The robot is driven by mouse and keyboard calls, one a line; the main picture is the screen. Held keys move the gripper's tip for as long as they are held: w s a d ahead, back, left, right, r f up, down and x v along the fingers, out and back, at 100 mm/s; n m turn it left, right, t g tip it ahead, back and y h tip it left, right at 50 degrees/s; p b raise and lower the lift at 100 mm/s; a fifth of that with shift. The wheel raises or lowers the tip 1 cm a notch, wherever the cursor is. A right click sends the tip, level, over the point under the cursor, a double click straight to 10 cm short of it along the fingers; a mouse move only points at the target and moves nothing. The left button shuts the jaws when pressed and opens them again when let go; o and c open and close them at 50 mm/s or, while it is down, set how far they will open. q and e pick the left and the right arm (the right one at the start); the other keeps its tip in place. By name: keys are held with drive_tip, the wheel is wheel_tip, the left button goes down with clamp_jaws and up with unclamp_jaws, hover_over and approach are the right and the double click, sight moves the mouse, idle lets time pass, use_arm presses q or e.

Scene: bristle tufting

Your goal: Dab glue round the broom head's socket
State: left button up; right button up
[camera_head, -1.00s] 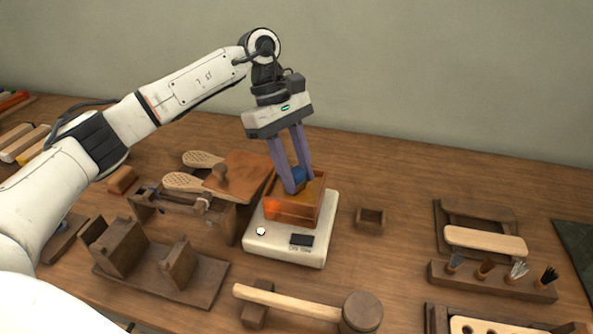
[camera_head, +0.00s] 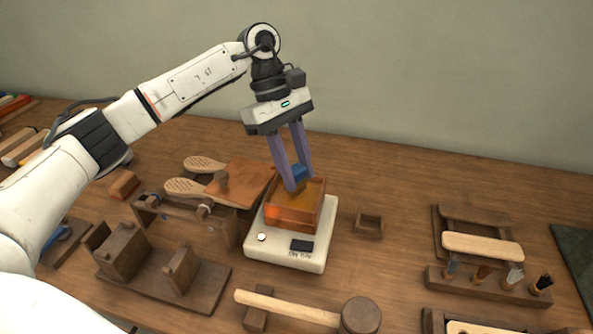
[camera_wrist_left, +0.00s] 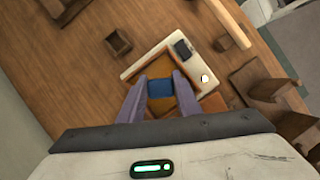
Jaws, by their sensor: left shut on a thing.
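My left gripper (camera_head: 299,184) is shut on a blue block-like thing (camera_head: 299,172), which also shows between the fingers in the left wrist view (camera_wrist_left: 161,89). The fingertips are at an orange see-through box (camera_head: 292,220). The box stands on a white scale-like device (camera_head: 285,251) with a dark display and a round button. The lower end of the blue thing is hidden, so I cannot tell whether it touches the box's contents. I cannot pick out the broom head or its socket for sure. My right gripper is not in view.
A mallet (camera_head: 360,316) lies at the front. A small wooden box (camera_head: 369,226) stands right of the device. Wooden holders (camera_head: 168,273) and paddle brushes (camera_head: 190,187) crowd the left. A rack of small brushes (camera_head: 490,286) stands right. The back right table is clear.

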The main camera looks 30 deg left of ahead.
sight(296, 169)
use_arm(q)
drive_tip(key=shift+r+p, duration=1.25)
drive_tip(key=shift+r, duration=0.95)
drive_tip(key=shift+f, duration=0.1)
